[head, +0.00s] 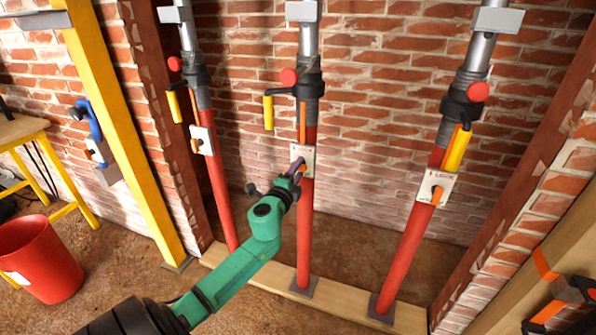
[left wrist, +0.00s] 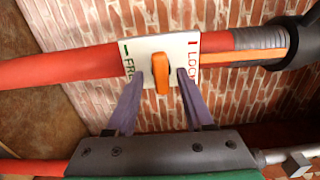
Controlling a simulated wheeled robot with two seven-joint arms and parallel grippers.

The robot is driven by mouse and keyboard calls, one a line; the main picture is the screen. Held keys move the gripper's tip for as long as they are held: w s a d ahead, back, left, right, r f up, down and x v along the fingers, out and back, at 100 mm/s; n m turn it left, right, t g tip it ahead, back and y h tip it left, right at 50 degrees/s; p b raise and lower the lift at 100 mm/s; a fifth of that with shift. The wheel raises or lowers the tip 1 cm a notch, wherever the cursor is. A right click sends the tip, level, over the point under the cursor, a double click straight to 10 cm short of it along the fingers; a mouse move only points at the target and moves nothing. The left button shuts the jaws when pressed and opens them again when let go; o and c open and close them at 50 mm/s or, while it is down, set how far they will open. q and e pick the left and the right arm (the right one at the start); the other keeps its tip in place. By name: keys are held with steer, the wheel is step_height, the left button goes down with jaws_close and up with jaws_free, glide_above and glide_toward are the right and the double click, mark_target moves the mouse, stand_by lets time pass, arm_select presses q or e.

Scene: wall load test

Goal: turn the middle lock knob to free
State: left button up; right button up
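The middle red post (head: 305,220) stands upright between two others and carries a white plate (head: 302,152) with an orange lock knob. In the left wrist view the plate (left wrist: 151,50) reads FREE on the left and LOCK on the right. The knob (left wrist: 161,74) lies across the post between these words. My left gripper (head: 294,168) is at this plate. In the left wrist view its two purple fingers (left wrist: 160,82) are open, one on each side of the knob, with gaps showing. My right gripper is not in view.
Similar posts with knob plates stand at left (head: 202,140) and right (head: 437,188). A yellow post (head: 120,120) and a red bucket (head: 40,258) are at left. A wooden sill (head: 340,297) runs under the posts; a brick wall (head: 380,130) is close behind.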

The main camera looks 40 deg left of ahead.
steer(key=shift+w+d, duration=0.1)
arm_select(q)
steer(key=shift+s+d, duration=0.15)
steer(key=shift+s, duration=0.35)
steer(key=v, duration=1.3)
steer(key=shift+s+d, duration=0.15)
steer(key=shift+s, duration=0.1)
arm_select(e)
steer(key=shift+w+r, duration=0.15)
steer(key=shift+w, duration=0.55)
